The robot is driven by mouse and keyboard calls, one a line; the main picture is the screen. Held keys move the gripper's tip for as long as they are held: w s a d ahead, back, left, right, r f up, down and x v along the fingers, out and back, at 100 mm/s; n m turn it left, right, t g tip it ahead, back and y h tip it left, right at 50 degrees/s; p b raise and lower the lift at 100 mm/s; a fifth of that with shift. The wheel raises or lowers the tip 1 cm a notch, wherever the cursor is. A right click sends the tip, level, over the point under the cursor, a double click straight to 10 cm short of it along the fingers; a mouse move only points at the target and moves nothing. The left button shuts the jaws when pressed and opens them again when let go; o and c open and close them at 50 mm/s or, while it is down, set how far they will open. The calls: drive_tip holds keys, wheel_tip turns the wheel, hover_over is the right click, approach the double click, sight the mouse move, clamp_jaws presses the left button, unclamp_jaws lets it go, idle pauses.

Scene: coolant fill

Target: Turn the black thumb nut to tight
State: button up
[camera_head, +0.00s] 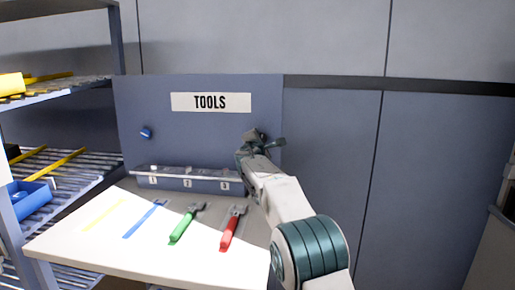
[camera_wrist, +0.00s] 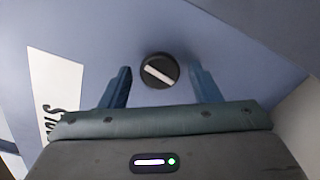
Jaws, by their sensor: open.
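The black thumb nut (camera_wrist: 159,71) shows in the wrist view as a round black knob with a pale bar across its face. The bar slants down to the right. It sits on the blue-grey tools panel (camera_head: 190,140), beside the "TOOLS" sign (camera_head: 211,102). My gripper (camera_wrist: 161,88) is open, with one blue finger on each side of the nut and a gap between each finger and the nut. In the head view my gripper (camera_head: 264,143) is at the panel's right side and hides the nut.
Below the panel a table (camera_head: 70,240) holds a green-handled tool (camera_head: 182,226), a red-handled tool (camera_head: 231,232) and a numbered rack (camera_head: 187,180). A blue knob (camera_head: 146,133) is on the panel's left. Metal shelves (camera_head: 60,93) stand at the left.

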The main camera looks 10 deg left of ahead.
drive_tip(key=s+b, duration=0.5)
drive_tip(key=s, duration=0.8)
drive_tip(key=shift+s+a, duration=0.15)
drive_tip(key=shift+a, duration=0.05)
drive_tip(key=s+d+m+g+h+p, duration=0.2)
drive_tip(key=s+d+m+p, duration=0.15)
drive_tip(key=d, duration=0.35)
drive_tip(key=s+d+m+g+h+p, duration=0.15)
drive_tip(key=d+m, duration=0.25)
drive_tip(key=d, duration=0.4)
drive_tip(key=s+d+f+m+g+p, duration=0.2)
drive_tip(key=s+d+m+g+p, duration=0.35)
drive_tip(key=s+d, duration=0.5)
drive_tip(key=s+f+m+g+y+p, duration=0.2)
drive_tip(key=s+f+m+g+p, duration=0.1)
drive_tip(key=s, duration=1)
drive_tip(key=s+f+m+g+y+p, duration=0.2)
drive_tip(key=s+m+p, duration=0.4)
drive_tip(key=s, duration=0.7)
drive_tip(key=shift+s+f+m+g, duration=0.35)
drive_tip(key=shift+f+m+g, duration=0.15)
drive_tip(key=shift+m+g, duration=0.15)
drive_tip(key=shift+a, duration=0.1)
